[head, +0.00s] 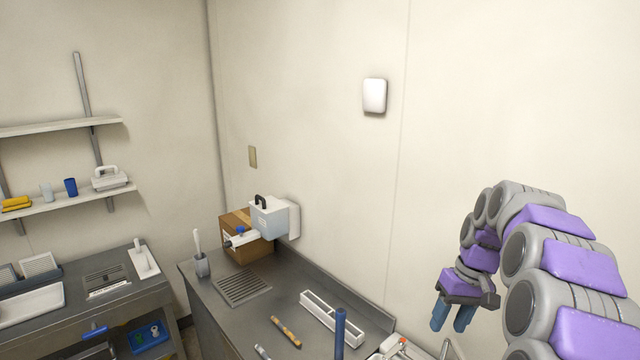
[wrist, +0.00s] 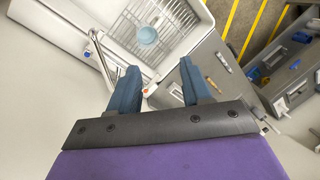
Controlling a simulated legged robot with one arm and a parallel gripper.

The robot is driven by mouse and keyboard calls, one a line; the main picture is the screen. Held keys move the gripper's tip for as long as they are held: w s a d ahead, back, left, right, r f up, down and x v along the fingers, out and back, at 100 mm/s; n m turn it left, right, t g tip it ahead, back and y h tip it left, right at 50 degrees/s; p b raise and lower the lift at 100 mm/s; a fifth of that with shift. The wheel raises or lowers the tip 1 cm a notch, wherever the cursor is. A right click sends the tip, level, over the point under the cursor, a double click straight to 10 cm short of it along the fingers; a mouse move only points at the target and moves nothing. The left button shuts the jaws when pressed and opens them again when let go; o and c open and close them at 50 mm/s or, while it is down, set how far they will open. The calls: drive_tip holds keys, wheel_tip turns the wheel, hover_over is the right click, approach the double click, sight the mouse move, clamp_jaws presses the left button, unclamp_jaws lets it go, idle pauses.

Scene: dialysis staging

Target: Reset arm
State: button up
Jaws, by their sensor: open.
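My arm is purple and grey and reaches in from the right side of the head view. My gripper (head: 453,318) has blue fingers that point down, in front of the bare wall and to the right of the dark counter. In the wrist view my gripper (wrist: 160,88) shows its two blue fingers spread apart with nothing between them. Below and beyond the fingers, a white unit with a wire rack (wrist: 165,22) holds a light blue round cup (wrist: 147,35).
Shelves (head: 70,203) hang at left. The wall around my arm is clear.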

drive_tip(key=s+a+f+h+b, duration=0.15)
drive_tip(key=s+a, duration=0.45)
drive_tip(key=s, duration=0.6)
drive_tip(key=s+a+f+b, duration=0.1)
drive_tip(key=s+a+f, duration=0.1)
drive_tip(key=s+a, duration=0.75)
drive_tip(key=s+d+f, duration=0.1)
drive_tip(key=s+f, duration=0.1)
drive_tip(key=s, duration=0.5)
drive_tip(key=s+d+f+m+g, duration=0.1)
drive_tip(key=s+f, duration=0.2)
drive_tip(key=s, duration=0.4)
drive_tip(key=shift+s+d+f+h+b, duration=0.15)
drive_tip(key=shift+d+h+b, duration=0.15)
drive_tip(key=shift+h+b, duration=0.15)
drive_tip(key=shift+d, duration=0.1)
